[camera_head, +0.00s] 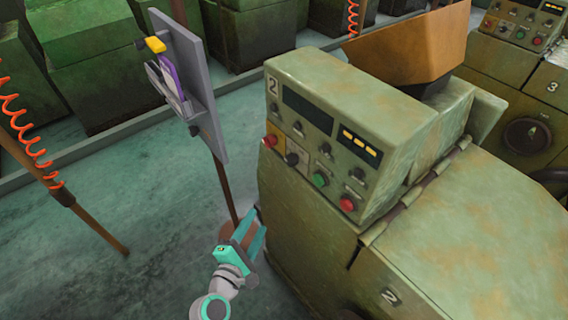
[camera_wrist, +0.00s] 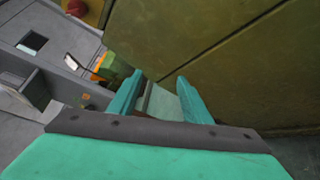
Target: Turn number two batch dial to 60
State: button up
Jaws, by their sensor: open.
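The number two machine (camera_head: 375,110) is a worn green cabinet with a white 2 on its control panel. The panel (camera_head: 315,137) carries two dark displays, several small dark knobs, and red and green buttons. Which knob is the batch dial I cannot tell, as the labels are too small; one knob (camera_head: 325,149) sits below the displays. My gripper (camera_head: 250,240) is low, in front of the machine's left side and below the panel, apart from the knobs. In the wrist view its teal fingers (camera_wrist: 160,98) are spread and empty, with the green cabinet side (camera_wrist: 200,35) beyond.
A grey board (camera_head: 190,85) on a thin post stands left of the machine, with yellow and purple items on it. Orange coiled cords (camera_head: 22,120) hang at the left. Machine three (camera_head: 525,85) is at the right. Open floor (camera_head: 60,260) lies at the lower left.

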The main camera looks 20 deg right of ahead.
notch_tip(320, 180, up, 10)
jog(key=w+m+g+h, duration=0.1)
jog(key=w+g+h, duration=0.2)
jog(key=h, duration=0.2)
jog(key=m+g+h, duration=0.2)
jog(key=g, duration=0.1)
send_near(288, 162)
jog(key=x, duration=0.8)
jog(key=shift+w+d, duration=0.15)
jog(key=shift+d, duration=0.2)
jog(key=shift+c, duration=0.5)
jog(key=c, duration=0.9)
